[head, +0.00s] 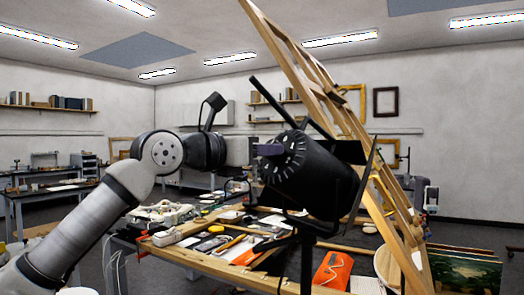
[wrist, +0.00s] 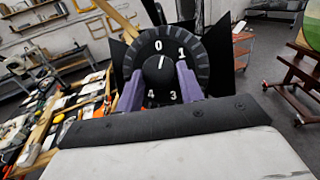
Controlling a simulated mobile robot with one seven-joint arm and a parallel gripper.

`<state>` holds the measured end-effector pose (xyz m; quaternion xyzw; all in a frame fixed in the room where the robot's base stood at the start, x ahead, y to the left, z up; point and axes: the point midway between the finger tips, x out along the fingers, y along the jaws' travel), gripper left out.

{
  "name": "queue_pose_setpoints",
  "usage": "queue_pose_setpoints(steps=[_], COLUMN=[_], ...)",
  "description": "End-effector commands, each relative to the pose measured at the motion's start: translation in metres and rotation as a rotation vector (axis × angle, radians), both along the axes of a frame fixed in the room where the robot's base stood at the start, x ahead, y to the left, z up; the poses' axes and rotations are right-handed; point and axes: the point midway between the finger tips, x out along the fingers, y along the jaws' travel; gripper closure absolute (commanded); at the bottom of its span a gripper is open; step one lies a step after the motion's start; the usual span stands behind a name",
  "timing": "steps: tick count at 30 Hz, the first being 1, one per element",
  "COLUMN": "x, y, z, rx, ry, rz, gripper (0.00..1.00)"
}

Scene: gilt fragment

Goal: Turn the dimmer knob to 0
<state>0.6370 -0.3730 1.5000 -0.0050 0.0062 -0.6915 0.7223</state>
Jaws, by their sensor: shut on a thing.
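The dimmer knob (wrist: 160,76) is a black round knob at the centre of a dark dial (wrist: 201,72) in the wrist view. White numerals 0, 1, 3 and 4 show around it; 2 is not visible. The knob's white pointer line tilts up and right, between 0 and 1. My gripper (wrist: 159,72) is shut on the knob, one purple finger on each side. In the head view, the dial (head: 290,168) is on the back of a black lamp (head: 328,180) on a stand. My gripper (head: 270,150) reaches it from the left, and the knob is mostly hidden there.
A workbench (head: 190,256) full of tools and an orange item (head: 333,270) lies below and behind the lamp. A large wooden easel frame (head: 315,85) leans close behind it. Black lamp flaps (head: 365,178) stick out on the right. Open floor shows in the wrist view (wrist: 265,85).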

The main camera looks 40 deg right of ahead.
Motion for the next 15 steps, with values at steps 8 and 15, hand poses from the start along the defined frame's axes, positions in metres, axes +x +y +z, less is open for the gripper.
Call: queue_pose_setpoints(steps=[8,15], x=[-0.002,-0.0024], y=[0.0006,0.0002], z=[-0.0025,0.0005], rx=[0.007,0.009], ry=[0.138,0.218], rz=[0.088,0.128], gripper=[0.85,0.85])
